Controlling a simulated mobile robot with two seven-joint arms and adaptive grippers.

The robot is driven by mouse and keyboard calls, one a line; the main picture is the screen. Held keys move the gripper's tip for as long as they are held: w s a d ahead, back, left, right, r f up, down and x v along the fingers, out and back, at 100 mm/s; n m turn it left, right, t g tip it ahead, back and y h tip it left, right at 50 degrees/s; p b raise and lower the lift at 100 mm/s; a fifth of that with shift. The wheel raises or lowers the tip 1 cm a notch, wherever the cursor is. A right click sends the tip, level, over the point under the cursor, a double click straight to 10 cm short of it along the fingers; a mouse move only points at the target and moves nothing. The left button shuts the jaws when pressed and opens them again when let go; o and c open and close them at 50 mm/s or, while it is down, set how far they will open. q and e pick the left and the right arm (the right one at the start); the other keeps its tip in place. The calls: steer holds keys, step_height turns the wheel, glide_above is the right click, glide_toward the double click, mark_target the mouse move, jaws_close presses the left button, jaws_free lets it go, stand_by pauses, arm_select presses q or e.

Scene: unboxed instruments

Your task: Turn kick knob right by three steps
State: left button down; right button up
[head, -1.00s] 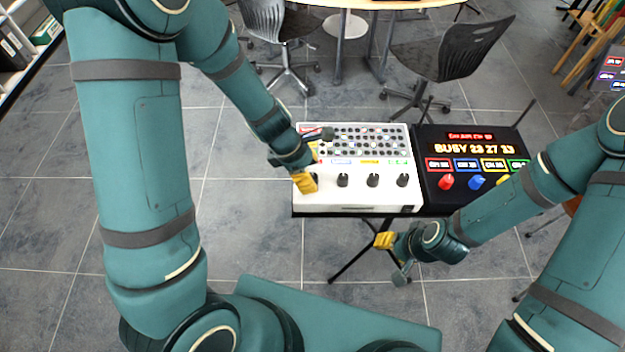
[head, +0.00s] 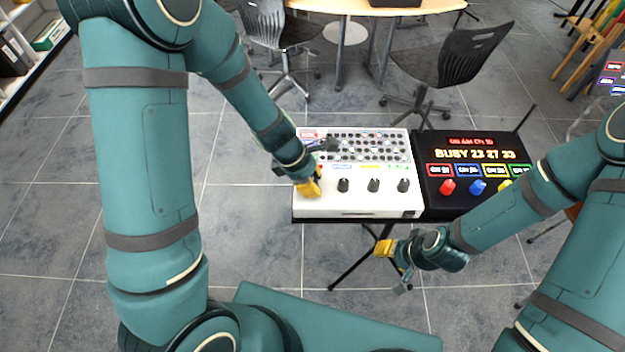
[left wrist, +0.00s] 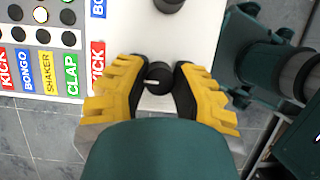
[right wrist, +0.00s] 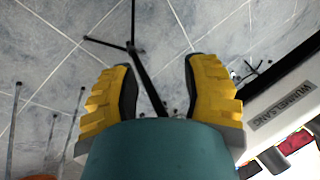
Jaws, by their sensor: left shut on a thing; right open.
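The white drum machine (head: 355,207) stands on a stand in front of me. Its kick knob (left wrist: 159,76) is a black knob with a white pointer line, next to the red KICK label (left wrist: 98,66) in the left wrist view. My left gripper (left wrist: 160,80) has its yellow fingers on both sides of this knob and is shut on it. In the head view the left gripper (head: 308,187) covers the knob at the machine's front left. My right gripper (head: 384,248) is open and empty, below the machine's front edge; the right wrist view shows its fingers (right wrist: 160,92) apart.
Several more black knobs (head: 374,185) run along the machine's front to the right of my left gripper. A black device (head: 428,200) with coloured knobs and a lit display adjoins it on the right. The floor (head: 240,240) in front is clear.

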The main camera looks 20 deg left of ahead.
arm_select(q)
steer(key=m+g+p, duration=0.1)
steer(key=m+p, duration=0.2)
steer(key=m, duration=0.1)
steer(key=shift+s+m+g, duration=0.1)
steer(key=shift+m+g, duration=0.2)
steer(key=shift+g, duration=0.1)
steer(key=m+g+p, duration=0.1)
steer(key=m+p, duration=0.1)
steer(key=m, duration=0.1)
steer(key=shift+m, duration=0.3)
steer(key=m+g+y+p, duration=0.1)
steer(key=m, duration=0.3)
steer(key=shift+m+g, duration=0.3)
steer(key=shift+g, duration=0.1)
steer(key=m+y, duration=0.1)
steer(key=m, duration=0.1)
steer(key=m+g, duration=0.1)
steer(key=m, duration=0.1)
steer(key=shift+f+m+y, duration=0.1)
steer(key=shift+m+y, duration=0.2)
steer(key=shift+y, duration=0.1)
steer(key=c, duration=0.7)
jaws_free()
steer(key=shift+c, duration=0.2)
steer(key=v, duration=1.2)
